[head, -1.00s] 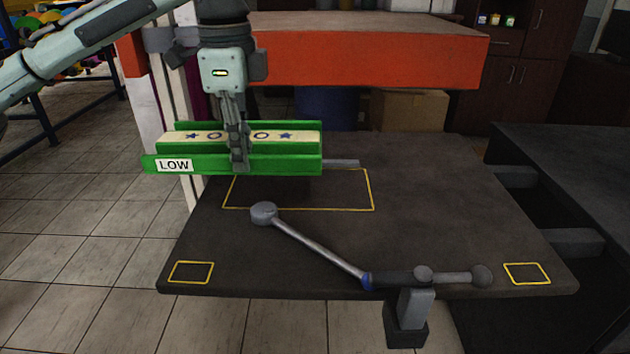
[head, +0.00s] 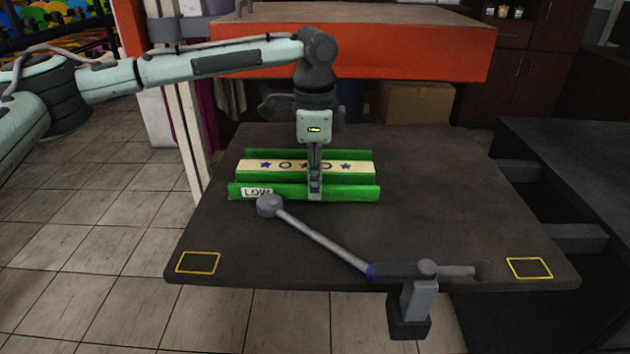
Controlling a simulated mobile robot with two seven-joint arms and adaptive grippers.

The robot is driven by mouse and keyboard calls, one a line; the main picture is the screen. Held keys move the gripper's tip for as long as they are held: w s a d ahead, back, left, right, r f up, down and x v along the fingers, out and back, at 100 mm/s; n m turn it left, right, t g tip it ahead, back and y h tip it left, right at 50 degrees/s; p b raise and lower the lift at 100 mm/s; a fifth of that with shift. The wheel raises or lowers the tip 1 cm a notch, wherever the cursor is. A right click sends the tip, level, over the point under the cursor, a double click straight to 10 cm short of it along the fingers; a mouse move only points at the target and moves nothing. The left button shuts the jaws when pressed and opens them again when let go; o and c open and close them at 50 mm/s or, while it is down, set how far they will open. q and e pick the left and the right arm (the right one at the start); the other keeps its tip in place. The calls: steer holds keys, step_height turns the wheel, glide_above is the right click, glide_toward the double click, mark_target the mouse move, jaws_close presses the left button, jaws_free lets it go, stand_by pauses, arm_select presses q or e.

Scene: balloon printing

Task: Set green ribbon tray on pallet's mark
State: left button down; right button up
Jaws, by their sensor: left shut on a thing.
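The green ribbon tray (head: 350,193) has a "LOW" label and holds a cream ribbon strip (head: 258,166) printed with dark stars and rings. My left gripper (head: 315,188) comes from above and is shut on the tray's front wall, a little right of its middle. The tray sits level at, or just above, the dark pallet (head: 440,190); I cannot tell whether it touches. It covers the area of the large yellow-outlined mark, which is almost fully hidden beneath it. My right gripper is not in view.
A grey lever with a round head (head: 269,205) lies across the pallet just in front of the tray. Small yellow outlines mark the front left (head: 198,263) and front right (head: 529,268) corners. An orange-fronted bench (head: 420,52) stands behind. The pallet's right side is clear.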

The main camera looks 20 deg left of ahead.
arm_select(q)
steer(key=shift+f, duration=0.1)
steer(key=c, duration=1.6)
jaws_free()
step_height(320, 180, up, 12)
steer(key=shift+s, duration=0.15)
